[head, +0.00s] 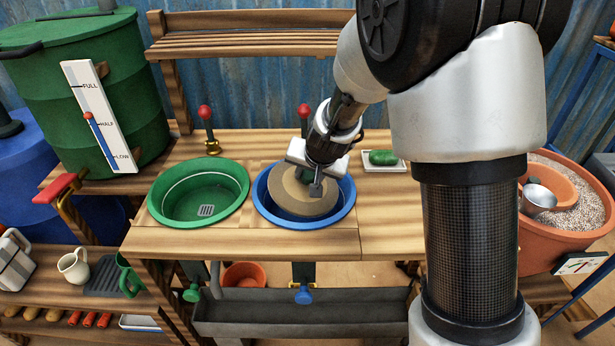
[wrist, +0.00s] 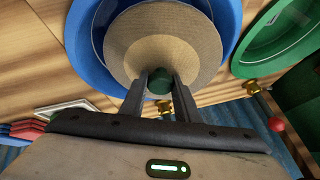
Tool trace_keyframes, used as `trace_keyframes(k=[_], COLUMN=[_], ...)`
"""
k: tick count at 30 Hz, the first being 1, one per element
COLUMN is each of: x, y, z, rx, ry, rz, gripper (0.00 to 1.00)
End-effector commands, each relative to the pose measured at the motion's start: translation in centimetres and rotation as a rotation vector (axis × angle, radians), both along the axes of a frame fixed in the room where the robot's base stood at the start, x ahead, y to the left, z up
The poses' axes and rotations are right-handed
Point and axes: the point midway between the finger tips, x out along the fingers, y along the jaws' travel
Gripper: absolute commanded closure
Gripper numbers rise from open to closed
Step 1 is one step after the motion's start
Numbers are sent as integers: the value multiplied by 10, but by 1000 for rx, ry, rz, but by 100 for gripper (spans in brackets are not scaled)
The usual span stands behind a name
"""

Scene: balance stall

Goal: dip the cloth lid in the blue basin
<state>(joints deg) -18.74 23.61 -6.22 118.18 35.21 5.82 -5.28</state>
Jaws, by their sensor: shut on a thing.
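The cloth lid is a round tan disc (head: 301,194) at the blue basin (head: 262,208). It covers much of the basin's opening in the head view. My gripper (wrist: 160,88) is shut on that knob, with one finger on each side. In the head view my gripper (head: 316,186) comes down over the lid from above. The blue basin also shows in the wrist view (wrist: 82,45). I cannot tell whether the lid touches water.
The green basin (head: 180,218) stands just left of the blue one and is empty of objects. Red-knobbed levers (head: 206,118) stand behind the basins. A white dish with a green item (head: 384,158) lies to the right. A terracotta tub (head: 575,228) stands farther right.

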Motion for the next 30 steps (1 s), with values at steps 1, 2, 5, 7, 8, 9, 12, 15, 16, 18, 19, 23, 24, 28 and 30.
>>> trace_keyframes(k=[1, 2, 5, 7, 8, 9, 12, 15, 16, 18, 19, 23, 24, 28, 30], x=[0, 0, 0, 0, 0, 0, 0, 0, 0, 0, 0, 0, 0, 0, 1], y=[0, 0, 0, 0, 0, 0, 0, 0, 0, 0, 0, 0, 0, 0, 0], z=[0, 0, 2, 5, 7, 10, 18, 27, 29, 34, 37, 47, 51, 61, 67], rx=[0, 0, 0, 0, 0, 0, -1, -1, -1, -1, -1, 0, 0, 1, 0], ry=[-1, -1, -1, -1, -1, -1, -1, -1, -1, -1, -1, -1, -2, -2, -2], rz=[0, 0, 0, 0, 0, 0, 1, 1, 1, 1, 1, 0, -1, -1, 0], gripper=[89, 89, 89, 89, 89, 89, 89, 89, 89, 89, 89, 89, 89, 89, 89])
